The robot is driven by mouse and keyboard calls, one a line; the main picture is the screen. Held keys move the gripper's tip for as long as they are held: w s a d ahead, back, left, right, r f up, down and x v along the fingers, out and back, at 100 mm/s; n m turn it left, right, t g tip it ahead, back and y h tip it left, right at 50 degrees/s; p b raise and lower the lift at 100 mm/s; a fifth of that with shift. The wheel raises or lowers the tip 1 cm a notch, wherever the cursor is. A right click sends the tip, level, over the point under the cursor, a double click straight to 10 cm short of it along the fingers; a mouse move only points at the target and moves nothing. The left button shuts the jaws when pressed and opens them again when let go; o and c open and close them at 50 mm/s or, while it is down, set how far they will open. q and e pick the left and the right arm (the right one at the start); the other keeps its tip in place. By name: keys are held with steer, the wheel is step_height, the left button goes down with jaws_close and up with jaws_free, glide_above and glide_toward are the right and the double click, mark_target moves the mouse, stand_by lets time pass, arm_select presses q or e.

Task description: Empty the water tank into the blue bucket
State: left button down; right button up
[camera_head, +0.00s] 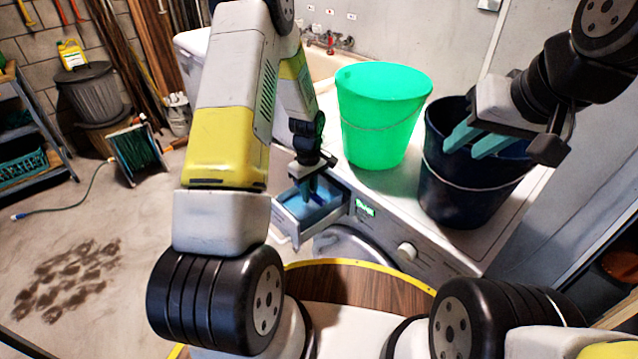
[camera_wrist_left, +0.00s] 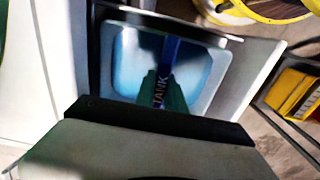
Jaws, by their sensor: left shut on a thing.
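The water tank (camera_head: 289,206) is a pale drawer pulled out of the white machine's front, with blue water in it. The blue bucket (camera_head: 462,203), dark navy, stands upright on the machine's top at the right. My right gripper (camera_head: 478,143) is open and empty, with its teal fingers in front of the bucket's upper part.
A bright green bucket (camera_head: 382,118) stands on the machine (camera_head: 405,235) left of the blue one. A sink with taps (camera_head: 330,42) is behind. A hose reel (camera_head: 136,152), a bin (camera_head: 88,90) and a shelf are at the left.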

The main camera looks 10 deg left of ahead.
arm_select(q)
steer(key=shift+s+a+r, duration=0.25)
steer(key=shift+s+a, duration=0.15)
steer(key=shift+s, duration=0.1)
stand_by(0.4)
steer(key=shift+r, duration=0.1)
step_height(320, 180, up, 13)
stand_by(1.9)
stand_by(0.4)
